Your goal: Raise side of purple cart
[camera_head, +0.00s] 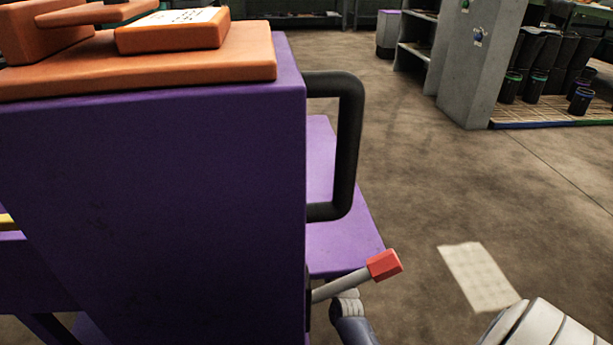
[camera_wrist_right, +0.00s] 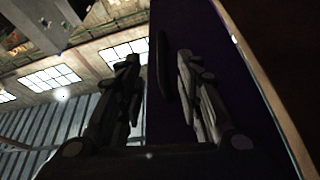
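The purple cart (camera_head: 160,190) fills the left of the head view, with an orange top. A black handle (camera_head: 350,140) sticks out from its right side. Behind the handle a lighter purple side panel (camera_head: 345,240) shows; I cannot tell its exact angle. A grey lever with a red end (camera_head: 385,265) juts out low on the cart's right. My right arm enters at the bottom right, its gripper mostly hidden. In the right wrist view my right gripper (camera_wrist_right: 157,62) has its fingers apart, near a dark purple surface (camera_wrist_right: 222,75). A dark elongated part shows between them, apparently ungripped. My left gripper is not in view.
Orange blocks (camera_head: 175,32) lie on the cart's top. A pale sheet-like patch (camera_head: 480,276) is on the floor at the right. A grey pillar (camera_head: 475,65) and dark containers (camera_head: 535,85) stand farther back. The floor right of the cart is mostly clear.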

